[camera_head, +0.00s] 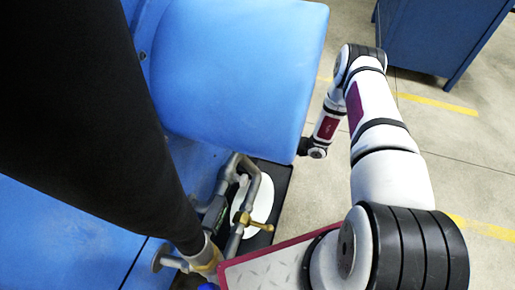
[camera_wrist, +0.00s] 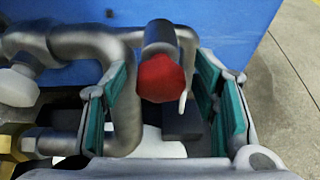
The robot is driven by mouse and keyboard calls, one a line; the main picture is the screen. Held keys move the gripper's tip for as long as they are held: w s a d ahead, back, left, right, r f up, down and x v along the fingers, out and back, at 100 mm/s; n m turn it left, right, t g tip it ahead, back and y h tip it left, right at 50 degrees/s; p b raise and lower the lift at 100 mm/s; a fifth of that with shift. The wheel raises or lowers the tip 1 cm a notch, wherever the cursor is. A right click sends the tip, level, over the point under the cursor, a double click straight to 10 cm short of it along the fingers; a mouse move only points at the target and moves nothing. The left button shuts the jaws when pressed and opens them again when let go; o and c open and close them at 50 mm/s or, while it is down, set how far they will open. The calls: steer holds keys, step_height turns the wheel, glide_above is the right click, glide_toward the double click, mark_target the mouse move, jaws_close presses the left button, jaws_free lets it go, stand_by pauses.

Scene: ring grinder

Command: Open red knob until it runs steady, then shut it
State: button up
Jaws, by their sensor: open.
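The red knob (camera_wrist: 162,78) shows in the wrist view on the end of a grey pipe fitting (camera_wrist: 160,38), in front of a blue panel. My gripper (camera_wrist: 163,88) is open, with teal-padded fingers to the left and right of the knob. The knob appears between the fingers in the picture, with gaps at both sides; I cannot tell how deep it sits between them. A thin pale lever shows just right of the knob. In the head view the knob and my gripper are hidden; my arm reaches down beside the blue housing (camera_head: 240,75).
Grey bent pipes (camera_wrist: 85,45) run close to the left finger. In the head view, a brass valve (camera_head: 253,222) and a white round part (camera_head: 262,200) sit below the housing. A thick black hose (camera_head: 90,120) crosses at left. Floor is clear at right; a blue cabinet (camera_head: 435,35) stands behind.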

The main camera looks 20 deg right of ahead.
steer(key=c, duration=1.2)
steer(key=shift+o, duration=0.2)
steer(key=n+t+p, duration=0.1)
steer(key=n+t+h+p, duration=0.1)
steer(key=n, duration=0.1)
steer(key=shift+s+n+h, duration=0.15)
steer(key=shift+n+h, duration=0.15)
steer(key=n+t+p, duration=0.2)
steer(key=n+p, duration=0.1)
steer(key=shift+a+n+t+h, duration=0.1)
steer(key=shift+n+t+h, duration=0.2)
steer(key=shift+n, duration=0.1)
steer(key=n+t+p, duration=0.1)
steer(key=n+t, duration=0.1)
steer(key=n, duration=0.2)
steer(key=shift+f, duration=0.2)
steer(key=shift+f+n+t+y, duration=0.1)
steer(key=shift+n+t+y, duration=0.25)
steer(key=shift+n, duration=0.8)
steer(key=shift+n+t+y, duration=0.15)
steer(key=shift+n+t, duration=0.4)
steer(key=shift+n, duration=0.6)
